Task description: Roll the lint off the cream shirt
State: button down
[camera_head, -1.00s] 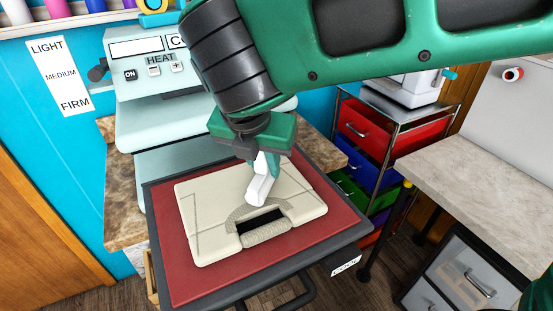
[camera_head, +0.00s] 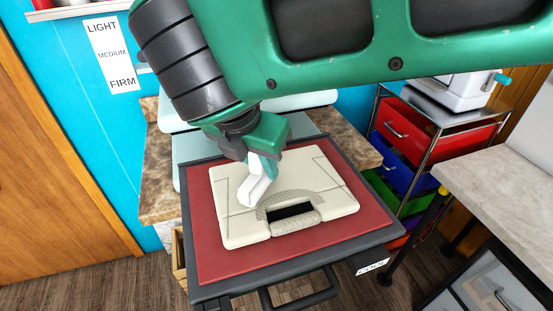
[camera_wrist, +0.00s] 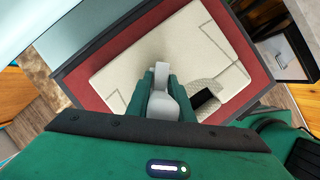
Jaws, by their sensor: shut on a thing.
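The cream shirt (camera_head: 328,182) lies folded flat on the red pad (camera_head: 207,238) of the press. Its collar has a dark opening toward the near side. My gripper (camera_head: 262,168) is shut on a white lint roller (camera_head: 255,189), whose head is over the left-middle part of the shirt, just left of the collar. I cannot tell if it touches the cloth. In the wrist view the roller (camera_wrist: 162,78) stands between the green fingers, with the shirt (camera_wrist: 185,45) beyond it. No lint can be made out.
The heat press stands behind, mostly hidden by my arm. A black handle (camera_head: 300,292) juts from the pad's near edge. A rack with coloured drawers (camera_head: 410,130) and a pale table (camera_head: 490,180) stand at the right. A wooden door (camera_head: 55,150) is at the left.

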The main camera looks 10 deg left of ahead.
jog(key=shift+s+a, duration=0.8)
jog(key=shift+a, duration=0.35)
send_over(284, 163)
jog(key=s, duration=0.2)
jog(key=shift+s+a, duration=0.15)
jog(key=shift+a, duration=0.15)
jog(key=shift+r, duration=0.1)
notch_tip(284, 163, up, 7)
dwell(0.9)
